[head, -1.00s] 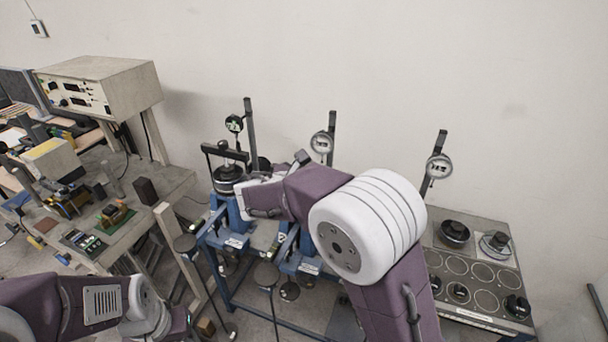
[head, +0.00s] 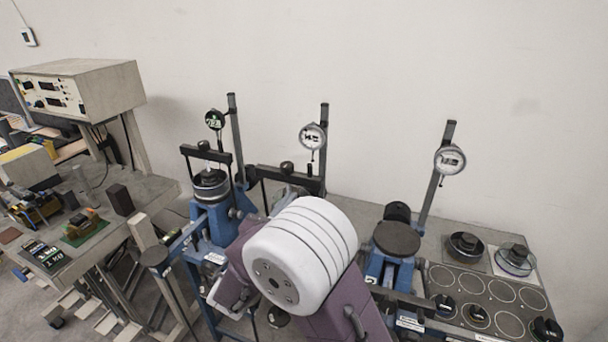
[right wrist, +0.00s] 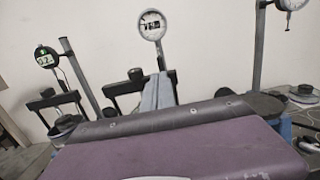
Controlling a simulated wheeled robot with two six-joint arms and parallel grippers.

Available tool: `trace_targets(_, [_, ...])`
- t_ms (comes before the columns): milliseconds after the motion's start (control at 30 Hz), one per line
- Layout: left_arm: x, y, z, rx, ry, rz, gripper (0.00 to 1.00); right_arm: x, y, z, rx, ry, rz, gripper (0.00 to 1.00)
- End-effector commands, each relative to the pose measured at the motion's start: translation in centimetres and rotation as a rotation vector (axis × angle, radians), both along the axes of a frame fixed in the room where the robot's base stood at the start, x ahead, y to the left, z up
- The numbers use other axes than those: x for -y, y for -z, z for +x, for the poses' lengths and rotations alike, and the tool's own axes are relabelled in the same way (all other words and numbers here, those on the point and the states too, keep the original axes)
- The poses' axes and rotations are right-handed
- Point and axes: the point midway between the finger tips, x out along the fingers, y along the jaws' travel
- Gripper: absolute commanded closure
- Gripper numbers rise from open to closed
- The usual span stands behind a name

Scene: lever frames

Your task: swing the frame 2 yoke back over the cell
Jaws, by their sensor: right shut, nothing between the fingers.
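The frame 2 yoke (head: 290,178), a black crossbar with a round knob, stands in front of the middle post below its dial gauge (head: 312,137). It also shows in the right wrist view (right wrist: 125,88). My right arm's white joint hides the frame 2 cell, so I cannot tell whether the yoke is over it. My right gripper (right wrist: 158,88) is shut and empty. In the right wrist view its grey fingers overlap the yoke's right part; contact is unclear. In the head view the arm hides the fingertips. My left gripper is out of view.
The left frame's yoke (head: 205,154) stands over its cell (head: 210,186). The right frame has a bare dark round top (head: 397,239). A plate with ringed spots and black weights (head: 466,243) lies at right. A bench with a control box (head: 75,88) stands at left.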

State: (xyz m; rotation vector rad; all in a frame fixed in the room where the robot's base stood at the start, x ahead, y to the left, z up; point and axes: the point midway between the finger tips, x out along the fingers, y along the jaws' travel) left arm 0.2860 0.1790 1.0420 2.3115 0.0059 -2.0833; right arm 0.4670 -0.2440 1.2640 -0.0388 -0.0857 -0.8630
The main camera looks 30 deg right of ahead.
Motion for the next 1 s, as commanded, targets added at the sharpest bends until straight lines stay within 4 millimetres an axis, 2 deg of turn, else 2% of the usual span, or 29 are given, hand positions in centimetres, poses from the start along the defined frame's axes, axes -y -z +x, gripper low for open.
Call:
trace_targets(33, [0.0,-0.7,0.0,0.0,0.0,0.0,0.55,1.0,-0.4,0.7,-0.002,0.006,0.0,1.0])
trace_targets(300, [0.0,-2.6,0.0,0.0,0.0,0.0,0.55,5.4,-1.0,4.5,-0.001,0.005,0.0,1.0])
trace_targets(500, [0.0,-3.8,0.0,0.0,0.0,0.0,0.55,7.7,-1.2,6.5,-0.003,0.002,0.0,1.0])
trace_targets(667, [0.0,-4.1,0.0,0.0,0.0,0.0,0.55,8.5,-1.1,7.2,-0.001,0.001,0.001,1.0])
trace_targets(1000, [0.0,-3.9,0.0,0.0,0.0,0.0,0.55,8.6,-0.9,7.4,-0.001,0.001,0.001,1.0])
